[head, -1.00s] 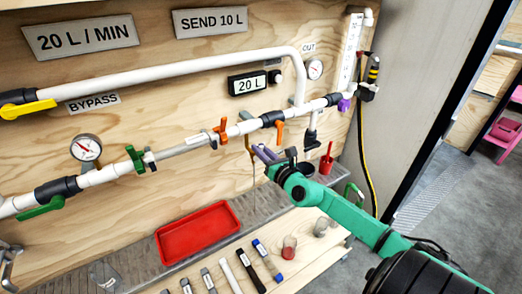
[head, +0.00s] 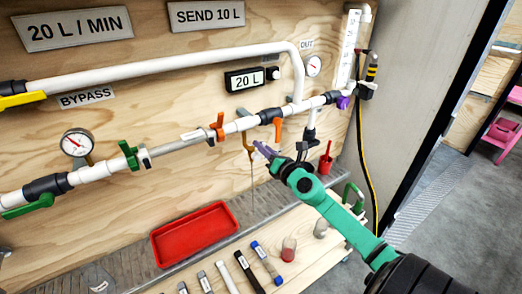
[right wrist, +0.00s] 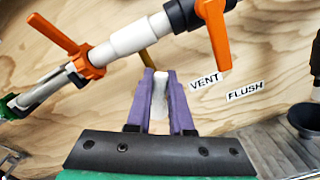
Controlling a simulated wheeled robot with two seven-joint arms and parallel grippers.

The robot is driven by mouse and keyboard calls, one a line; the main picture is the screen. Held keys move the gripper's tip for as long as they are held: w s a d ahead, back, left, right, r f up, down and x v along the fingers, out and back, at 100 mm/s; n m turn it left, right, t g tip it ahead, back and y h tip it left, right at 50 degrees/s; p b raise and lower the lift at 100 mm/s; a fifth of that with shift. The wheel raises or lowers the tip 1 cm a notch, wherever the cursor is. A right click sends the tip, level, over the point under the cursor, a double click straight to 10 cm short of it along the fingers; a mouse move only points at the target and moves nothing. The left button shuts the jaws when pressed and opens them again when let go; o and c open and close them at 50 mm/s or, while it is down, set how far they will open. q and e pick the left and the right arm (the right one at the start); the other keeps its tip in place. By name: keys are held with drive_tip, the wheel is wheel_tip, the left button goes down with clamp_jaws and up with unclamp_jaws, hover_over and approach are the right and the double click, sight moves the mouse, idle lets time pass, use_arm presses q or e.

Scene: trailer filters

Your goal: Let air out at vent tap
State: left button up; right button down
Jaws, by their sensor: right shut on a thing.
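My right gripper (head: 263,149), with purple fingers, is at the pipe run, just below the white pipe and beside a brass spout (head: 248,142). In the right wrist view the fingers (right wrist: 160,98) are shut on a pale piece, the vent tap (right wrist: 159,88), left of the VENT label (right wrist: 206,82). Most of the tap is hidden between the fingers. A brass tube (right wrist: 147,59) shows just behind it. A thin line hangs down from the spout in the head view; I cannot tell whether it is liquid. My left gripper is out of view.
An orange valve handle (right wrist: 211,30) hangs just right above my fingers; another orange one (right wrist: 80,58) is to the left. A FLUSH label (right wrist: 245,92) and dark funnel (right wrist: 308,118) are right.

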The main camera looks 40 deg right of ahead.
drive_tip(key=m, duration=0.2)
drive_tip(key=shift+d+f+m+b, duration=0.3)
drive_tip(key=shift+d+b, duration=0.1)
drive_tip(key=shift+d+f+m, duration=0.2)
drive_tip(key=shift+f+m, duration=0.25)
drive_tip(key=shift+m, duration=1.1)
drive_tip(key=shift+d+f+m, duration=0.2)
drive_tip(key=shift+f+m, duration=0.25)
drive_tip(key=shift+m, duration=1.15)
drive_tip(key=shift+d+f+m, duration=0.2)
drive_tip(key=shift+f+m, duration=0.25)
drive_tip(key=shift+m, duration=1.1)
drive_tip(key=c, duration=0.8)
unclamp_jaws()
drive_tip(key=shift+f, duration=0.1)
